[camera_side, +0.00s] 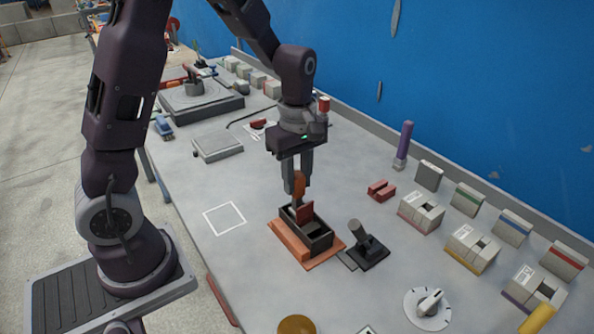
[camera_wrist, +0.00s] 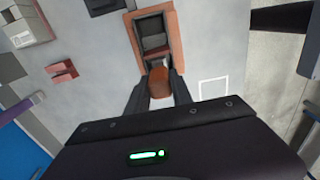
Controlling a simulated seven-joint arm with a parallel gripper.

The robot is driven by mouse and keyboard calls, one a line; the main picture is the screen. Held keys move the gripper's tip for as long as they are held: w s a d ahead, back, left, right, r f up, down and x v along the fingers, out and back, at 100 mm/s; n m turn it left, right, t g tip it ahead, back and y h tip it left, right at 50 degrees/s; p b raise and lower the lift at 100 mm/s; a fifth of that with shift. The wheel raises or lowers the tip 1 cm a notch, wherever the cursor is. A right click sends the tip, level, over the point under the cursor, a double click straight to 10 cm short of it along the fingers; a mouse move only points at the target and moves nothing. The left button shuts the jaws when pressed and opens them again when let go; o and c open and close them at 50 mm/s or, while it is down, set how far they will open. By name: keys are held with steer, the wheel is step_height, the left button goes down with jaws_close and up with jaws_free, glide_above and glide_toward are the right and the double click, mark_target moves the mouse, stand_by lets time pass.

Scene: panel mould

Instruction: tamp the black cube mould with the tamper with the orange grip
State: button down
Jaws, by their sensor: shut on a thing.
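The black mould (camera_side: 318,243) sits on an orange-brown base plate (camera_side: 290,245) on the grey bench. It is an open box; in the wrist view its dark frame (camera_wrist: 139,38) shows grey inner compartments. My gripper (camera_side: 298,184) is above the mould's left, far part, pointing down. It is shut on the orange grip (camera_side: 299,186) of the tamper, which also shows between the fingers in the wrist view (camera_wrist: 160,83). A dark red piece (camera_side: 305,211) stands at the mould just below the grip. I cannot tell whether the tamper's foot touches the fill.
A black tool with an upright handle (camera_side: 368,243) stands right of the mould. A red block (camera_side: 381,190), labelled grey blocks (camera_side: 421,212) and a dial (camera_side: 428,306) lie farther right. A white outlined square (camera_side: 224,218) on the left is empty. A purple-topped post (camera_side: 403,145) stands behind.

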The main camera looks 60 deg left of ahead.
steer(key=shift+f, duration=0.6)
steer(key=shift+r, duration=0.15)
steer(key=shift+r, duration=1.7)
steer(key=shift+f, duration=1.8)
steer(key=shift+r, duration=1.8)
